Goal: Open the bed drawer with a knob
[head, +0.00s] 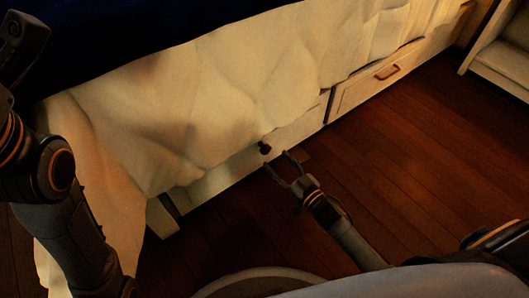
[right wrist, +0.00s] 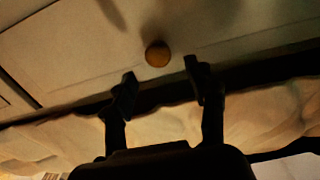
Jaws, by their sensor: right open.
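The bed drawer with a knob (head: 229,172) is a pale front low on the bed's side, partly hidden by the hanging cover. Its round knob (head: 264,148) looks dark in the head view and brownish in the right wrist view (right wrist: 158,54). My right gripper (head: 282,163) is open and empty, just in front of the knob and apart from it. In the right wrist view its two fingers (right wrist: 160,78) point toward the drawer front, with the knob between and beyond their tips. My left arm shows at the left; its gripper is not clearly seen.
A second drawer with a bar handle (head: 387,72) is farther right along the bed. The cream cover (head: 210,95) drapes over the drawers' upper edges. The wooden floor (head: 420,130) in front is clear. A white shelf unit (head: 502,62) stands at the upper right.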

